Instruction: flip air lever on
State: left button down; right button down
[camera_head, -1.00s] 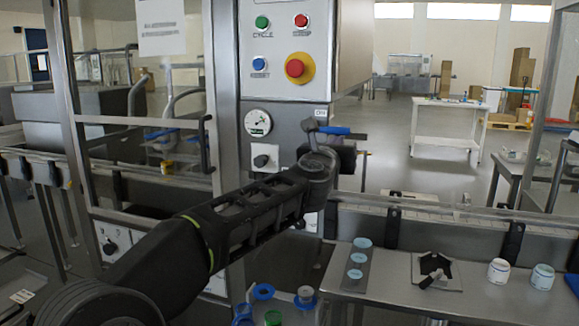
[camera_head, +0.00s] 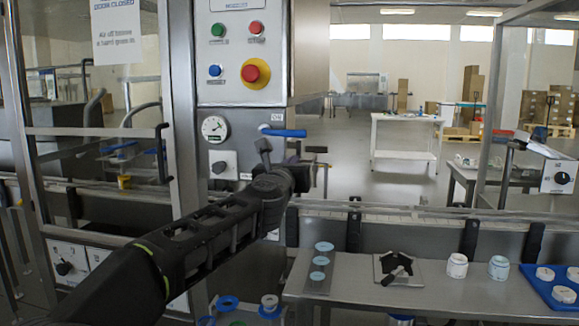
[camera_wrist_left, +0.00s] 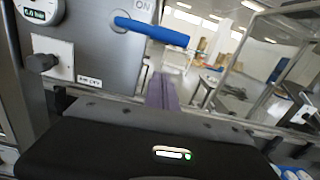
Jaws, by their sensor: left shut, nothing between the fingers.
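The air lever is a blue handle (camera_head: 285,132) on the steel control panel. It lies roughly horizontal, pointing right, beside an ON label. The lever (camera_wrist_left: 152,31) also shows large at the top of the left wrist view. My left gripper (camera_head: 308,168) is just below and right of the lever in the head view. Its purple-grey fingers (camera_wrist_left: 162,92) are shut and empty, and they appear apart from the lever in the left wrist view. The fingertips are small and dark in the head view. My right gripper is not in view.
A pressure gauge (camera_head: 214,129) and a black knob (camera_head: 219,167) sit left of the lever. Buttons, including a red stop button (camera_head: 254,73), are above. A conveyor rail (camera_head: 420,213) runs behind a steel table (camera_head: 430,287) with jars and a blue tray (camera_head: 533,282).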

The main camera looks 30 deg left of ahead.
pick_arm(q)
jog(key=v, duration=1)
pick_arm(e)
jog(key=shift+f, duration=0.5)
pick_arm(q)
jog(key=shift+d, duration=0.1)
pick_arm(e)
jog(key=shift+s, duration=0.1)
